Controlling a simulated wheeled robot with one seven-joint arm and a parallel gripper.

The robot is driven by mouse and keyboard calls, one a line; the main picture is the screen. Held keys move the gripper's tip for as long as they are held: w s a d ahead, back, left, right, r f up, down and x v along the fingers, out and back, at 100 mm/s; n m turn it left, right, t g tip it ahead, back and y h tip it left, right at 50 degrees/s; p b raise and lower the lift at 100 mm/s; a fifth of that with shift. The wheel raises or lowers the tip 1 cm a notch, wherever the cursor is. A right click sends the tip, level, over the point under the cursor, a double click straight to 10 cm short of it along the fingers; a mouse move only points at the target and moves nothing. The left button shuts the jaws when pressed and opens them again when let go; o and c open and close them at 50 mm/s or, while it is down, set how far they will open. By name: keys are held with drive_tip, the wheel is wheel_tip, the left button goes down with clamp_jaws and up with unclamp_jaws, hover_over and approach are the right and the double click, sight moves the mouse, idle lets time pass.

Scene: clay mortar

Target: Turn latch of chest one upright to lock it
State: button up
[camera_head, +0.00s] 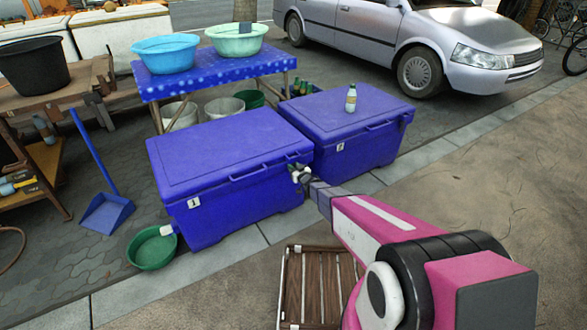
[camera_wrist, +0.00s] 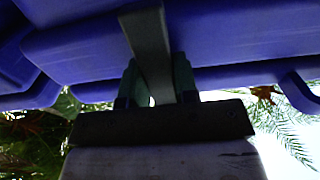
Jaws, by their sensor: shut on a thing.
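Chest one (camera_head: 225,175) is the blue chest at left, with a "1" label (camera_head: 193,202) on its front and its lid down. My gripper (camera_head: 300,172) is at the right end of its front, just under the lid edge. In the wrist view my gripper (camera_wrist: 156,85) has its two fingers on either side of a flat grey bar, which I take as the latch (camera_wrist: 148,40). It is shut on that bar, against the blue chest (camera_wrist: 230,35). In the head view the gripper hides the latch, so its angle is hard to tell there.
A second blue chest (camera_head: 345,125) stands close at right with a bottle (camera_head: 351,98) on its lid. A wooden slatted stool (camera_head: 318,285) is in front, near my arm. A green basin (camera_head: 152,248) is at left. Open pavement lies to the right.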

idle(0.4)
drive_tip(key=o, duration=0.9)
drive_tip(key=shift+s+d, duration=0.1)
drive_tip(key=v, duration=1)
drive_tip(key=shift+s+d, duration=0.2)
drive_tip(key=shift+s, duration=0.1)
